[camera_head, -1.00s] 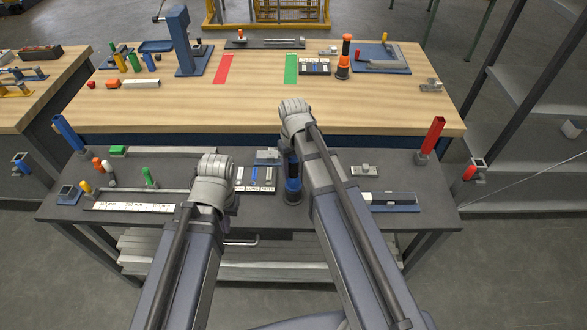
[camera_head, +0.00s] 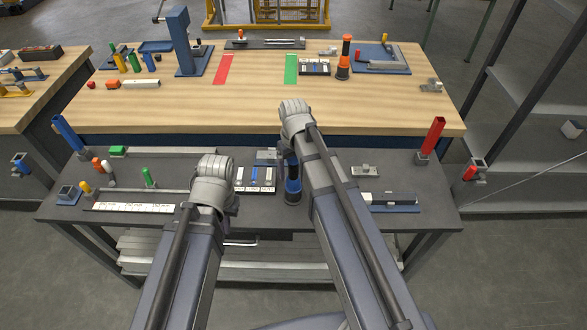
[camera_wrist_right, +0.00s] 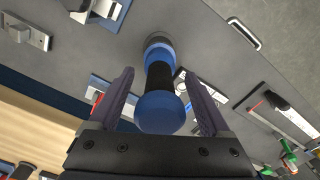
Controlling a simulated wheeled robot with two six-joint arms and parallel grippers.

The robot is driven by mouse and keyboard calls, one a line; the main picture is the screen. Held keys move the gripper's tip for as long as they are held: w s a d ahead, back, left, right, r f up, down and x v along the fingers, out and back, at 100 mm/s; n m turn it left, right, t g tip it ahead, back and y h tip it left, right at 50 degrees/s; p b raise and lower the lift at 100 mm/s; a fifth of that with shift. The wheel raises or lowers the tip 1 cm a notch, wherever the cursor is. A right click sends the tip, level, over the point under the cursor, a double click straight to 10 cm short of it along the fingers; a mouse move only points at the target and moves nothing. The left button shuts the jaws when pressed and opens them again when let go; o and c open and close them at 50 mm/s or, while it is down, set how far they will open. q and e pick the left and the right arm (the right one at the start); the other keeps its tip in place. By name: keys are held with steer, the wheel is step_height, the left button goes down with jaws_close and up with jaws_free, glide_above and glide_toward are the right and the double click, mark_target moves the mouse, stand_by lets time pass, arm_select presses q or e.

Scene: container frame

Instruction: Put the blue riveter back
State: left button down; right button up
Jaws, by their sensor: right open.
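The blue riveter (camera_head: 293,187) stands upright on the dark near bench, just below my right wrist. In the right wrist view the blue riveter (camera_wrist_right: 160,112) shows a round blue cap, a black middle and a blue lower part. My right gripper (camera_wrist_right: 158,76) is open, with one finger on each side of the riveter. I cannot tell whether either finger touches it.
An orange and black riveter (camera_head: 344,58) stands on the wooden far bench, near a blue tray (camera_head: 396,68). Red (camera_head: 223,69) and green (camera_head: 291,68) strips lie there. A small parts tray (camera_head: 255,186) lies between my arms. A blue-based fixture (camera_head: 395,208) is to the right.

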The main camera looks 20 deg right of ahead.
step_height(320, 180, up, 12)
steer(key=p, duration=1.2)
steer(key=shift+r, duration=0.25)
steer(key=s+a+n+h, duration=0.1)
steer(key=s+a, duration=0.9)
steer(key=s, duration=0.4)
steer(key=shift+a, duration=0.25)
steer(key=shift+s, duration=0.1)
step_height(320, 180, down, 13)
steer(key=b, duration=1.3)
steer(key=shift+n, duration=0.3)
steer(key=shift+f, duration=0.1)
